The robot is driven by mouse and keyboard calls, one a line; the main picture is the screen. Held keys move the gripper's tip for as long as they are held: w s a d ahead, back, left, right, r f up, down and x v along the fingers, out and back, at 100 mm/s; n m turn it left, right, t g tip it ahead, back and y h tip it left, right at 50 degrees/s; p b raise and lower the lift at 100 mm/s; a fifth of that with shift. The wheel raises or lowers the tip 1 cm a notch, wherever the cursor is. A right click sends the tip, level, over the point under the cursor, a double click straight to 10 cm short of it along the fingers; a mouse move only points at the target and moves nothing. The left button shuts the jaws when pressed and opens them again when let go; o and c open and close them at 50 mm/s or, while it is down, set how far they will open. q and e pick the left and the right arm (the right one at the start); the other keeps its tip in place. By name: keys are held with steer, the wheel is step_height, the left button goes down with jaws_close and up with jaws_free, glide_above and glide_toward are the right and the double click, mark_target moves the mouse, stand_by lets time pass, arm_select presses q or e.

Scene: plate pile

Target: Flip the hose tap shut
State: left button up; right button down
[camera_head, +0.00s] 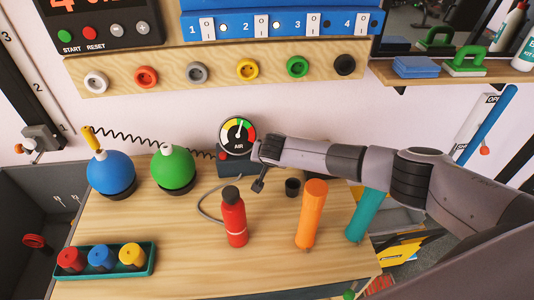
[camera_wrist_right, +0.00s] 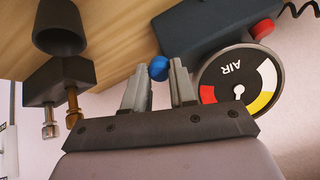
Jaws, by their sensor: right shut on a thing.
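The air unit (camera_head: 236,167) is a dark box with a round AIR gauge (camera_head: 238,132) at the back of the wooden table. A grey hose (camera_head: 203,210) curls on the table in front of it. In the right wrist view, a round blue knob (camera_wrist_right: 159,68) at the edge of the dark box (camera_wrist_right: 207,32) sits between the fingers of my right gripper (camera_wrist_right: 160,78), which is shut on it. In the head view my right gripper (camera_head: 258,183) points down beside the box and hides the knob. My left gripper is in neither view.
A red bottle (camera_head: 235,220), an orange cylinder (camera_head: 311,215) and a teal cylinder (camera_head: 362,215) stand in front of my right arm. Blue (camera_head: 110,174) and green (camera_head: 173,170) balls sit at left. A green tray (camera_head: 150,262) holds coloured caps. The table's front middle is clear.

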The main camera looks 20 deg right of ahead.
steer(key=shift+d, duration=0.1)
steer(key=c, duration=0.9)
jaws_free()
steer(key=p+v, duration=0.1)
steer(key=v, duration=0.6)
steer(key=shift+s, duration=0.1)
